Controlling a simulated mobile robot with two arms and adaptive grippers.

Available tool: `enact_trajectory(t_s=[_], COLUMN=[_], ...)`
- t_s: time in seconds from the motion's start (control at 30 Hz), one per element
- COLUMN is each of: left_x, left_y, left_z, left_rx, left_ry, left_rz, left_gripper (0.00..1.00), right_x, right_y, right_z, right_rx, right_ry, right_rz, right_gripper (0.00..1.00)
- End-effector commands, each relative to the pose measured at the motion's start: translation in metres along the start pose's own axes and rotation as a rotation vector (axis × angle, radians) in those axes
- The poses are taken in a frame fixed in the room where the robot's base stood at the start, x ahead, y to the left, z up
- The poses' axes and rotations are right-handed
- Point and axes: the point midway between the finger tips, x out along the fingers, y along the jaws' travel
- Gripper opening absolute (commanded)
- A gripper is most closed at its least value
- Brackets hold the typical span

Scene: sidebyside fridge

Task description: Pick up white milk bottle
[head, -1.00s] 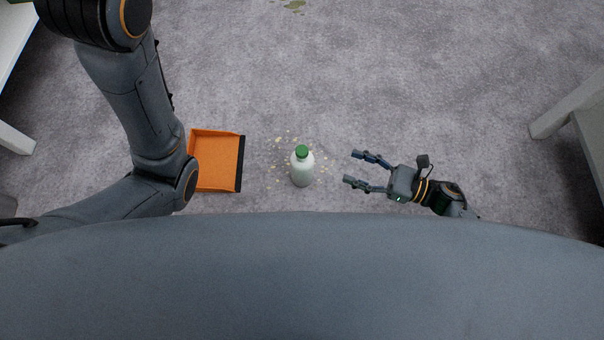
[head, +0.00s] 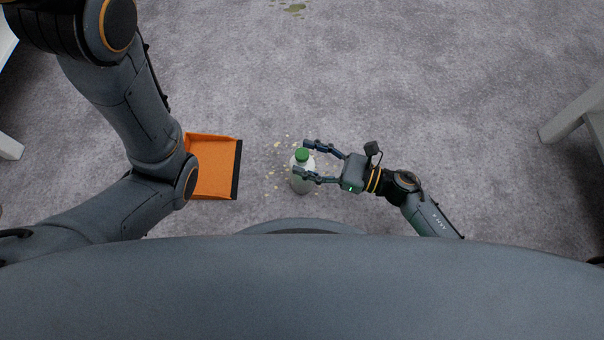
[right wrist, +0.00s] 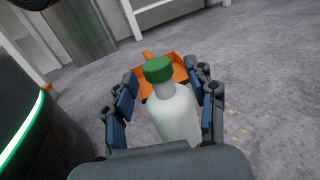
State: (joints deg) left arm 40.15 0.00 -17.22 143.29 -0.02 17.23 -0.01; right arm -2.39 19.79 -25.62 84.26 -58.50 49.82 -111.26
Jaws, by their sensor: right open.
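The white milk bottle (head: 300,182) with a green cap stands upright on the grey carpet near the middle of the head view. In the right wrist view the bottle (right wrist: 176,118) is between the two fingers. My right gripper (head: 304,158) is open, with one finger on each side of the bottle; I cannot tell if either finger touches it. The right gripper also shows in the right wrist view (right wrist: 165,100). My left arm shows at the left of the head view, but its gripper is not in view.
An orange dustpan (head: 212,168) lies left of the bottle. White furniture legs (head: 572,115) stand at the right.

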Motion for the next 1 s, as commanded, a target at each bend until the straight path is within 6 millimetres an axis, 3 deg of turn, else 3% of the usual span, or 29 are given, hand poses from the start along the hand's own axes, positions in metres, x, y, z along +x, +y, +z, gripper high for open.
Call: enact_trajectory(t_s=[0.13,0.37,0.6,0.67,1.0], left_x=[-0.0061,-0.0052,-0.0053,-0.0053,-0.005], left_y=[0.0014,0.0012,0.0011,0.0011,0.0009], left_z=[-0.002,-0.0016,-0.0014,-0.0014,-0.0009], left_rx=[0.0,0.0,0.0,0.0,0.0], left_ry=[0.0,-0.001,-0.001,-0.001,-0.002], left_rz=[0.0,0.0,0.0,0.0,0.0], left_gripper=[0.4,0.4,0.4,0.4,0.4], right_x=[0.0143,0.0153,0.015,0.015,0.0147], right_y=[0.0001,0.0002,0.0003,0.0003,-0.0006], right_z=[-0.0006,0.0006,0.0004,0.0003,0.0013], right_rx=[0.0,0.001,0.001,0.001,0.001], right_ry=[0.0,0.001,0.001,0.001,0.001], right_rz=[0.0,0.0,0.0,0.0,0.0], right_gripper=[0.56,0.56,0.09,0.0,0.0])
